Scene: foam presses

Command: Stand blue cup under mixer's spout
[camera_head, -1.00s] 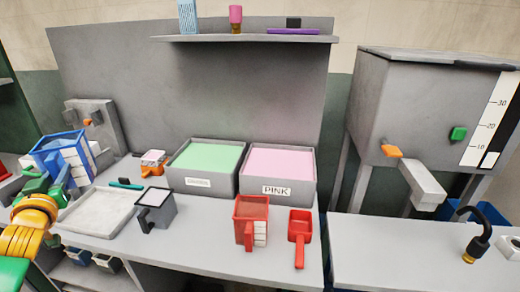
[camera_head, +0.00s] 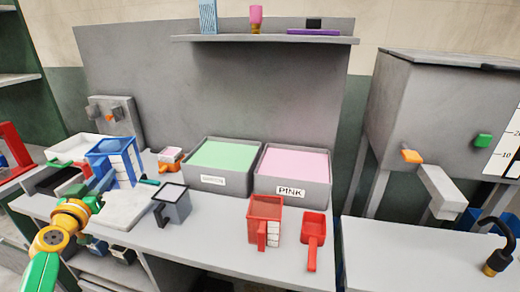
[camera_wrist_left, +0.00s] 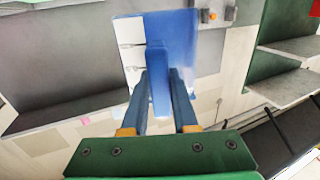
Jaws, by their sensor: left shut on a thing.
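The blue cup (camera_head: 112,162) with a white-marked side is held upright at the left of the bench, above the pale slab (camera_head: 122,208). My left gripper (camera_head: 103,184) is shut on its handle. In the left wrist view, the fingers (camera_wrist_left: 160,78) close on the handle of the blue cup (camera_wrist_left: 183,35). The large grey machine (camera_head: 425,105) at the right, seemingly the mixer, has a slanted grey spout (camera_head: 442,190), an orange lever and a green button. The cup is far to the left of this spout. My right gripper is not in view.
Green (camera_head: 220,155) and pink (camera_head: 293,163) bins stand at the bench's back. A grey cup (camera_head: 173,203), red cup (camera_head: 264,222) and red scoop (camera_head: 313,235) stand in front. A black bent nozzle (camera_head: 497,250) stands on the right table (camera_head: 400,260), mostly bare below the spout.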

